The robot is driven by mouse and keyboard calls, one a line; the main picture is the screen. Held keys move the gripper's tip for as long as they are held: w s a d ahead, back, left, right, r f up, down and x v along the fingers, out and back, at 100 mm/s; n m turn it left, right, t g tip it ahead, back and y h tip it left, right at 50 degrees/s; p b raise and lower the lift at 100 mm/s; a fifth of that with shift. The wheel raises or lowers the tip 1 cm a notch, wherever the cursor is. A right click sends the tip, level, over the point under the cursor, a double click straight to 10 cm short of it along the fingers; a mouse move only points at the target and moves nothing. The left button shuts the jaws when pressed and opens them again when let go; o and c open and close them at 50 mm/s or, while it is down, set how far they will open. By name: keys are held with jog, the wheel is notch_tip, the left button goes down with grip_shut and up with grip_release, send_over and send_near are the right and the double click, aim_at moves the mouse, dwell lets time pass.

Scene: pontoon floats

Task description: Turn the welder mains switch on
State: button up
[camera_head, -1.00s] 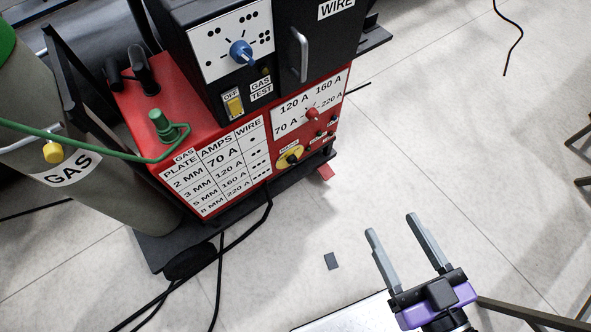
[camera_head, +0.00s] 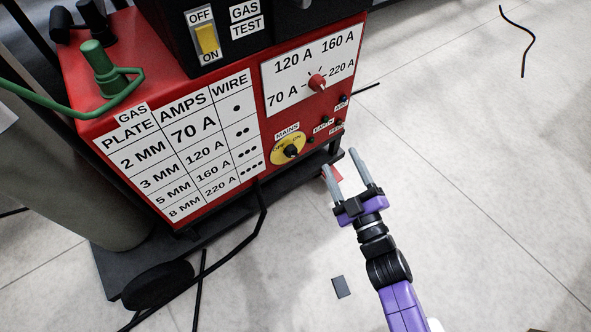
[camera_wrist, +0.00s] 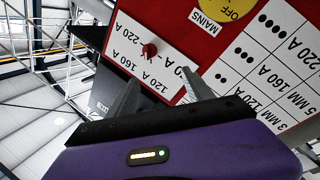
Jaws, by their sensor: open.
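The welder (camera_head: 190,80) is a red cabinet with a black unit on top. Its mains switch (camera_head: 289,149) is a yellow disc with a black knob, low on the front face, marked OFF at the left and ON at the right. I cannot tell which mark the knob points at. In the wrist view only part of the yellow disc (camera_wrist: 232,8) shows at the top edge, upside down, with its knob out of frame. My gripper (camera_head: 340,158) is open and empty, right of the switch in the head view and apart from it. Its fingers also show in the wrist view (camera_wrist: 158,78).
A yellow gas test switch (camera_head: 207,39) is higher up. A grey gas cylinder (camera_head: 60,185) stands at the left. Black cables (camera_head: 262,212) hang in front. The floor at right is mostly clear.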

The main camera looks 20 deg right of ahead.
jog(key=w+f+n+y+b, duration=0.2)
jog(key=w+f+n+b, duration=0.5)
jog(key=w+f, duration=0.5)
jog(key=n+g+y, duration=0.2)
jog(key=n+y, duration=0.1)
jog(key=n, duration=0.3)
send_near(295, 156)
jog(key=w, duration=0.2)
jog(key=shift+a+b+x, duration=0.2)
jog(key=shift+b+x, duration=1.45)
jog(key=shift+x, duration=2.3)
jog(key=shift+s+f, duration=0.1)
jog(key=shift+f, duration=0.05)
grip_shut()
